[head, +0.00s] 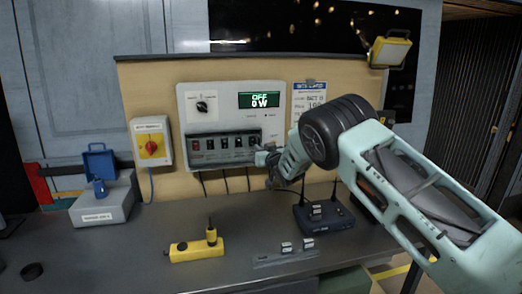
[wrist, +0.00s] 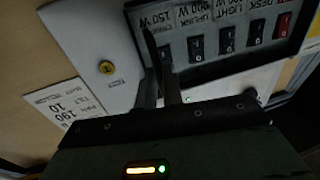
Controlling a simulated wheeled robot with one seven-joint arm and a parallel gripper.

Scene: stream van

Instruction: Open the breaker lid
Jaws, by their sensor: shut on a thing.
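The breaker panel (head: 215,159) is a dark framed box on the lower part of a pale grey power unit, with a red switch at its left end and several black switches beside it. No raised lid shows; the switches are visible through or within the frame. My gripper (head: 264,157) is at the panel's right end. The wrist view shows the panel (wrist: 225,62) turned over, with labels above its switches. There my gripper (wrist: 160,78) has its dark fingers close together at the panel's edge, shut on its edge or lid; the gripped part is mostly hidden.
The bench front is partly clear.

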